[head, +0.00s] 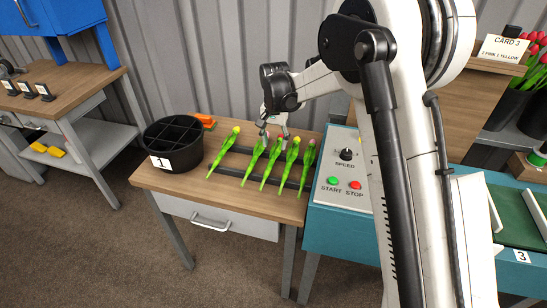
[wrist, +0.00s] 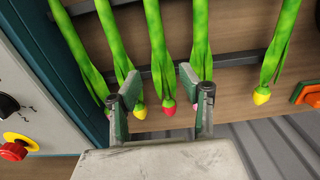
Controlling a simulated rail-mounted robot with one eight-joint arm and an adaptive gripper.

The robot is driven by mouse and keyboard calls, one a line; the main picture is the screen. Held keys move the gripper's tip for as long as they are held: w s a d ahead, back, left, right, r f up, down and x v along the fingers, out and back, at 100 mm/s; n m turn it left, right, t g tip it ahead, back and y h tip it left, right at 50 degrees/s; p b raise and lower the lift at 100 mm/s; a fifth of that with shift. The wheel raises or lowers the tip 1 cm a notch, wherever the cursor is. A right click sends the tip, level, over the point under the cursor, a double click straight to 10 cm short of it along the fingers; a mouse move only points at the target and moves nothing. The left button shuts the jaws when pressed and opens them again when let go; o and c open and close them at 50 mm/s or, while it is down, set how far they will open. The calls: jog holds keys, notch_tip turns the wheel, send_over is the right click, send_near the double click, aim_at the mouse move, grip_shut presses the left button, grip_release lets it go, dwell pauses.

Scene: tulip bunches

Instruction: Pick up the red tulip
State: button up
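Several green-stemmed tulips lie side by side on a small wooden table. The red tulip (wrist: 168,105) is the middle one, between a yellow tulip (wrist: 139,110) and a pink tulip partly hidden by a finger. In the head view the red tulip's stem (head: 270,168) shows, with its bud partly covered by my gripper (head: 275,132). My gripper (wrist: 159,80) is open, above the bud end of the row. In the wrist view the red tulip lies between the two fingers, with the yellow one close to the left finger. I cannot tell the finger height.
A black divided bucket (head: 172,145) marked 1 stands left of the tulips. Dark bars (head: 233,171) run under the stems. An orange object (head: 204,120) lies behind. A teal control box (head: 340,178) with buttons and a knob stands close on the right.

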aim_at(274, 154)
jog(key=shift+s+a+f, duration=0.1)
jog(key=shift+a+f, duration=0.05)
jog(key=shift+f, duration=2.5)
jog(key=shift+c, duration=0.2)
grip_shut()
jog(key=shift+r, duration=0.1)
